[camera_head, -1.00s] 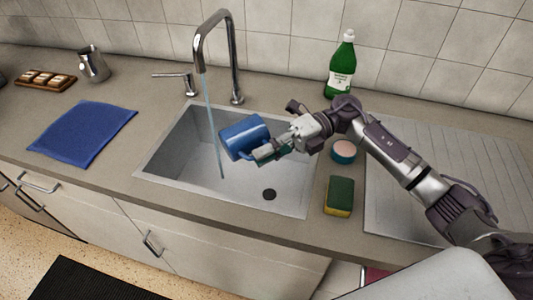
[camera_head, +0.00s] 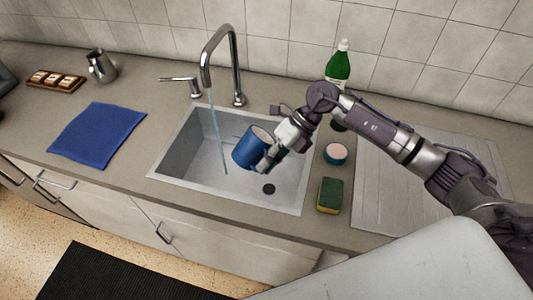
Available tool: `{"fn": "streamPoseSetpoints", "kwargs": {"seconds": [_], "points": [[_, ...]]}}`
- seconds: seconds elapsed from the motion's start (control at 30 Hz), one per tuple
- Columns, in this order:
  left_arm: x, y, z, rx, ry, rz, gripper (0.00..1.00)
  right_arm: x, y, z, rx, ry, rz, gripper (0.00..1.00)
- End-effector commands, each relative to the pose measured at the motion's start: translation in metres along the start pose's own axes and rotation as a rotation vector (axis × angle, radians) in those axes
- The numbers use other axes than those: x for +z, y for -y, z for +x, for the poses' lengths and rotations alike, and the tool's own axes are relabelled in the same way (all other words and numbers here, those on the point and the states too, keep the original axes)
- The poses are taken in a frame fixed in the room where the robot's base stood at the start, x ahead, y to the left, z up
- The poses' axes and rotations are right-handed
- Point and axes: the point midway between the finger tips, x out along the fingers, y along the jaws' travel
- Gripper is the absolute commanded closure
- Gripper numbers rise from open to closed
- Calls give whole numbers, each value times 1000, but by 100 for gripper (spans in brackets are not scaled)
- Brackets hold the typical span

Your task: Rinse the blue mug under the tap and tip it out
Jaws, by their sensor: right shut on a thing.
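The blue mug (camera_head: 253,150) is held over the sink (camera_head: 190,150), tilted, with its opening up and toward the right. My right gripper (camera_head: 272,152) is shut on the mug at its right side. The tap (camera_head: 221,58) stands behind the sink, and a thin stream of water (camera_head: 217,135) runs from its spout into the basin. The stream falls to the left of the mug, apart from it. The tap's lever (camera_head: 180,80) is left of the spout. My left gripper is not in view.
A green bottle (camera_head: 339,67) stands behind my right arm. A round pink-topped tub (camera_head: 336,153) and a green-yellow sponge (camera_head: 330,195) lie right of the sink. A ribbed drainboard (camera_head: 375,200) is farther right. A blue cloth (camera_head: 98,134), metal jug (camera_head: 102,66) and wooden tray (camera_head: 56,80) are left.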

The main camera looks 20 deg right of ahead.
Motion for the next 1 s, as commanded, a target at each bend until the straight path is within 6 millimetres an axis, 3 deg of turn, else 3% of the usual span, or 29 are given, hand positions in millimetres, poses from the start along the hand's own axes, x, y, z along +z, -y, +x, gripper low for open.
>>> {"fn": "streamPoseSetpoints", "kwargs": {"seconds": [0.03,0.4,0.7,1.0], "points": [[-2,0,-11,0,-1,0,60,1,-4,-5,-36,0,-5,100],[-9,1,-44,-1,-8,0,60,1,7,-3,-426,-27,-9,100],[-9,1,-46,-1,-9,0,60,0,21,-2,-707,-47,-4,100],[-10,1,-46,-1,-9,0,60,-1,22,-2,-727,-48,-1,100]]}}
